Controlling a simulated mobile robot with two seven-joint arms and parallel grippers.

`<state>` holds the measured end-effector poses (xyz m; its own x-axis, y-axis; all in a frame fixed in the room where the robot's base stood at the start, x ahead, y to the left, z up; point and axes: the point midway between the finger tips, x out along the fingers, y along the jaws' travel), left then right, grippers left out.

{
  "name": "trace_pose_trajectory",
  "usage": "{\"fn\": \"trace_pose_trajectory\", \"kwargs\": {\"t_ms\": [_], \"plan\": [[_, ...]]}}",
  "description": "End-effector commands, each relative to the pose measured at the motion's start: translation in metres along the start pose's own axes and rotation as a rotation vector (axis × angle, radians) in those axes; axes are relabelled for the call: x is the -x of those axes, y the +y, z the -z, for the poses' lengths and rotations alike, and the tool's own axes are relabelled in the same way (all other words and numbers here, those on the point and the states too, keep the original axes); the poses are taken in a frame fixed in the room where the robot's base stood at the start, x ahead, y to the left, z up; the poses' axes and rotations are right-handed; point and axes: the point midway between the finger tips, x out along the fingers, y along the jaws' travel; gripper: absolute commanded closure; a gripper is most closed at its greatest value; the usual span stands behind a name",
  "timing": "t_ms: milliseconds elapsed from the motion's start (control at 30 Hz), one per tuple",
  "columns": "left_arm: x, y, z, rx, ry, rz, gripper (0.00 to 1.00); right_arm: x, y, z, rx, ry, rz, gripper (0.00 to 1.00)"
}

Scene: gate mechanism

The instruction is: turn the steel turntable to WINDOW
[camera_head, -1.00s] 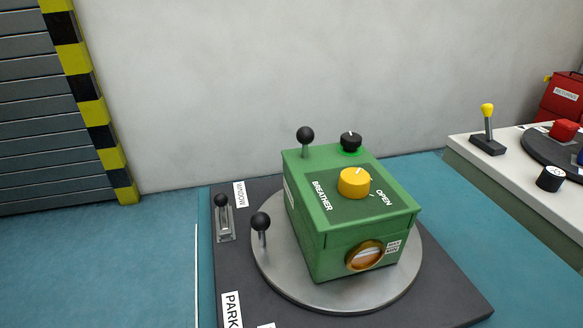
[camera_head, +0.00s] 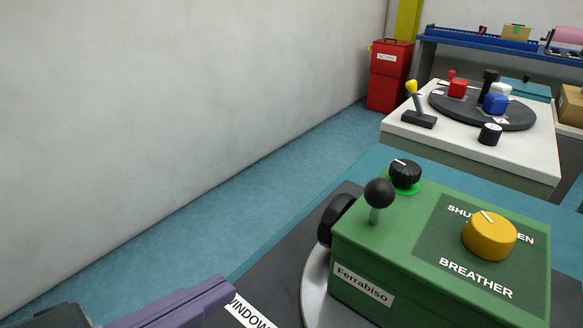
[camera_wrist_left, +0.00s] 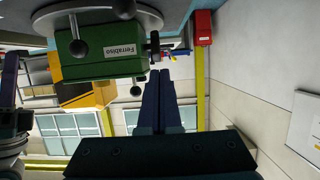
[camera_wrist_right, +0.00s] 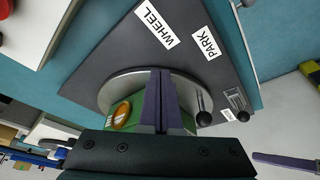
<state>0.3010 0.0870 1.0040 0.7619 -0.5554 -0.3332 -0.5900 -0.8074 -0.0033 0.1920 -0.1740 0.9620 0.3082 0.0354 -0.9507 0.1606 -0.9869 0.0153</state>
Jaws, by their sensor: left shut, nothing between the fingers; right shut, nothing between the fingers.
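The steel turntable shows as a pale rim (camera_head: 314,290) under the green box (camera_head: 400,255) in the head view. The box has a yellow BREATHER knob (camera_head: 489,235) and a black ball lever (camera_head: 378,200) on top. In the right wrist view, the disc (camera_wrist_right: 115,88) carries a ball-ended handle (camera_wrist_right: 204,108) near its edge. My left gripper (camera_head: 222,288) is shut and empty, left of the box by the WINDOW label (camera_head: 247,312). My right gripper (camera_wrist_right: 160,75) is shut and empty; its fingers overlap the disc in its wrist view, but contact cannot be told. The head view does not show it.
The dark base plate bears PARK (camera_wrist_right: 206,43) and WHEEL (camera_wrist_right: 157,25) labels and a small latch lever (camera_wrist_right: 239,105). A white table (camera_head: 470,150) with a dark round plate stands behind at right. A red cabinet (camera_head: 390,75) stands by the wall. Floor between wall and base is clear.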

Motion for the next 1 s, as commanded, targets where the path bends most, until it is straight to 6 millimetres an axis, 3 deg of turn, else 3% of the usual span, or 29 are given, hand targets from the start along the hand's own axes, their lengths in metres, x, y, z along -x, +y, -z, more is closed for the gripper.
{"fn": "trace_pose_trajectory", "kwargs": {"t_ms": [267, 700, 1000], "plan": [[-0.028, -0.001, 0.003, 0.001, 0.016, 0.004, 1.00, -0.003, 0.006, -0.002, 0.010, -0.003, -0.016, 1.00], [-0.117, -0.001, 0.002, 0.001, 0.013, 0.003, 1.00, -0.015, 0.006, -0.007, 0.013, -0.005, -0.017, 1.00], [-0.140, -0.001, 0.002, 0.000, 0.010, 0.003, 1.00, -0.019, 0.004, -0.008, 0.008, -0.004, -0.012, 1.00]]}}
